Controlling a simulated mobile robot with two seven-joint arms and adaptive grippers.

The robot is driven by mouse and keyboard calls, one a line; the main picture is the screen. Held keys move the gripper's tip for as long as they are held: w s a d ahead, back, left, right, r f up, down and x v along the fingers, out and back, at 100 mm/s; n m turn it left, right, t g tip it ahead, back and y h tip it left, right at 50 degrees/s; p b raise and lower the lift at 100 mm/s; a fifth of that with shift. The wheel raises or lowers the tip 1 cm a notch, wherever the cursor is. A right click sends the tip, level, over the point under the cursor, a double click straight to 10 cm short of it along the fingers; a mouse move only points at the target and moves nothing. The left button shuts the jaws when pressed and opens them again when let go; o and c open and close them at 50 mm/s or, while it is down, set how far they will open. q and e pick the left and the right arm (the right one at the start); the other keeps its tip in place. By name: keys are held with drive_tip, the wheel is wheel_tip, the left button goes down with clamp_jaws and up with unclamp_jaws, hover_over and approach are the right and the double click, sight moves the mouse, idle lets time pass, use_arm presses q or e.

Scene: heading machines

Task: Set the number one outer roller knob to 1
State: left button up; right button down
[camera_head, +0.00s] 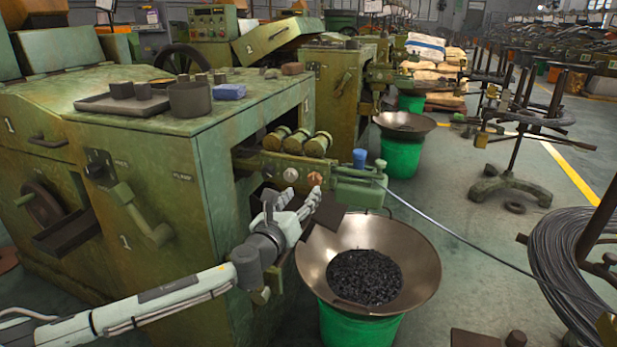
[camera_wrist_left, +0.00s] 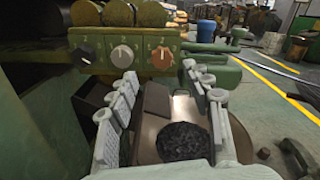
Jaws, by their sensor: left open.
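A green control panel (camera_wrist_left: 135,40) on the machine's side carries a row of three knobs: a black knob (camera_wrist_left: 86,54) at left, a pale grey knob (camera_wrist_left: 122,56) in the middle and an orange knob (camera_wrist_left: 162,58) at right. Small marks sit around them, too small to read surely. In the head view the grey knob (camera_head: 291,175) and orange knob (camera_head: 315,179) show just above my left gripper (camera_head: 300,202). My left gripper is open and empty, its fingers (camera_wrist_left: 163,98) spread below the panel, apart from the knobs. My right gripper is out of view.
Brass-coloured rollers (camera_head: 318,145) sit above the panel. A wide metal bowl (camera_head: 420,262) of dark pieces stands on a green bucket (camera_head: 345,332) below my gripper. A dark plate (camera_head: 330,212) juts out beside the fingers. A blue-topped fitting (camera_head: 359,158) and wire lie to the right.

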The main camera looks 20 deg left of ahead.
sight(313, 181)
use_arm(q)
drive_tip(key=w, duration=0.6)
drive_tip(key=shift+w+d, duration=0.3)
drive_tip(key=shift+w, duration=0.4)
drive_tip(key=shift+c, duration=0.7)
drive_tip(key=c, duration=0.7)
clamp_jaws()
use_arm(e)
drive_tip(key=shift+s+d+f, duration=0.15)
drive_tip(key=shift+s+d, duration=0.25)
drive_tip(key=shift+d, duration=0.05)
